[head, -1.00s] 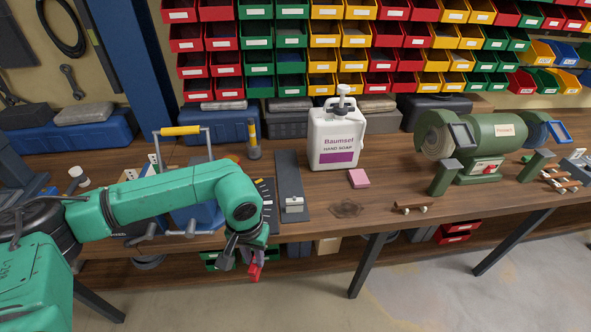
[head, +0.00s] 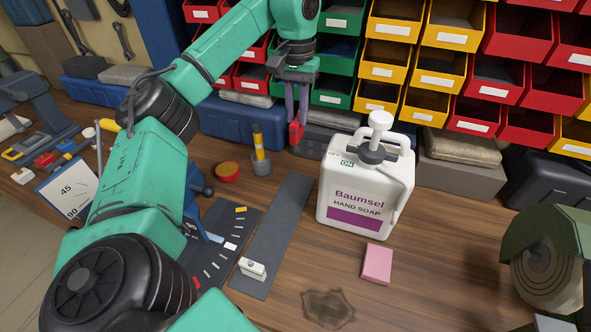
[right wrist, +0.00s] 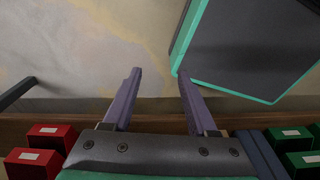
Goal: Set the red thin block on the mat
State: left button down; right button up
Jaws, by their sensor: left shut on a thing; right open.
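A small red block (head: 296,134) is between the fingertips of my left gripper (head: 297,120), which is shut on it and points down. It hangs near the back of the bench, in front of the lower bins and behind the soap bottle's left side. A long plain dark grey mat (head: 278,228) lies on the bench, nearer to me than the block. A small white and metal piece (head: 252,268) sits at its near end.
A white soap bottle (head: 365,190) stands right of the mat. A pink pad (head: 377,264) lies in front of it. A dark sheet with coloured marks (head: 222,240), a red-rimmed round tin (head: 227,171) and a grey cup (head: 261,163) are to the left. A grinder (head: 548,260) stands at right.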

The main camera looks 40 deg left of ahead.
aim_at(295, 119)
pick_arm(q)
jog(key=shift+w+f+b, duration=0.15)
jog(key=shift+f+b, duration=0.35)
jog(key=shift+f, duration=0.1)
jog(key=shift+s+f+b, duration=0.2)
jog(key=shift+f+b, duration=0.25)
jog(key=shift+f, duration=0.15)
jog(key=shift+s+f+b, duration=0.15)
jog(key=shift+f+b, duration=0.25)
jog(key=shift+f, duration=0.2)
jog(key=f, duration=0.5)
jog(key=f+p, duration=0.1)
jog(key=f, duration=0.9)
jog(key=shift+s+a+p, duration=0.15)
jog(key=shift+s+p, duration=0.15)
jog(key=shift+s, duration=0.1)
jog(key=shift+w+f, duration=0.1)
jog(key=shift+f, duration=0.25)
jog(key=c, duration=0.8)
grip_release()
jog(key=shift+o, duration=0.2)
pick_arm(e)
jog(key=shift+s+d+f, duration=0.15)
jog(key=shift+s+f, duration=0.05)
jog(key=shift+f, duration=0.2)
jog(key=shift+s+d+f, duration=0.15)
jog(key=shift+s+f, duration=0.05)
jog(key=shift+f, duration=0.2)
